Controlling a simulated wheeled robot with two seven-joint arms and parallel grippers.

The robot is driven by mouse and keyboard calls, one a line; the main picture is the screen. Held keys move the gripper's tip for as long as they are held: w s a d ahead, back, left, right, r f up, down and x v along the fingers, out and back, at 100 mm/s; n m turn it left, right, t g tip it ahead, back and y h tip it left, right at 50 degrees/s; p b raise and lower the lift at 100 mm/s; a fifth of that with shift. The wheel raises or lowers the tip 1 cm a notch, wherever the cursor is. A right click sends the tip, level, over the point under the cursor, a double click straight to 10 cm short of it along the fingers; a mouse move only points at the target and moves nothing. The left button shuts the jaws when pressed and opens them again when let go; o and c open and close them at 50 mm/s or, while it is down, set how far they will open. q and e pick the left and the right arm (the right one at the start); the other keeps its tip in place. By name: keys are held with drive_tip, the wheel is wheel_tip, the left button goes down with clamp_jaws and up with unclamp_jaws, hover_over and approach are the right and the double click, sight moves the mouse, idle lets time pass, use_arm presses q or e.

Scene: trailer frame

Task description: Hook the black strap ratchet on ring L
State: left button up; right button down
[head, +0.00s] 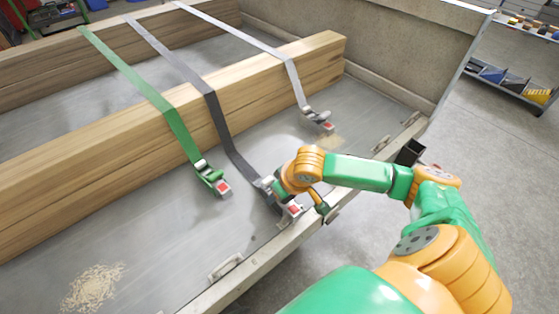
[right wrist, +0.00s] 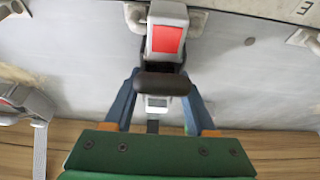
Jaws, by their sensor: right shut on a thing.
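The black strap (head: 218,125) runs over the timber beams and down to its ratchet (head: 293,208), a grey metal buckle with a red label, close to the trailer's near side rail. In the right wrist view the ratchet (right wrist: 166,40) lies between the blue fingers, its dark handle across them. My right gripper (right wrist: 160,90) is shut on this ratchet; in the head view its arm covers part of it. A metal ring fitting (right wrist: 133,16) is beside the ratchet's far end. I cannot tell whether the hook touches it, or which fitting is ring L. My left gripper is not in view.
The green strap's ratchet (head: 212,178) and the light grey strap's ratchet (head: 318,119) lie on the trailer bed on either side. Another rail fitting (head: 226,267) is at the near edge. Sawdust (head: 92,288) lies at lower left. The bed between the ratchets is clear.

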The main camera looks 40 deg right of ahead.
drive_tip(key=shift+c, duration=0.7)
unclamp_jaws()
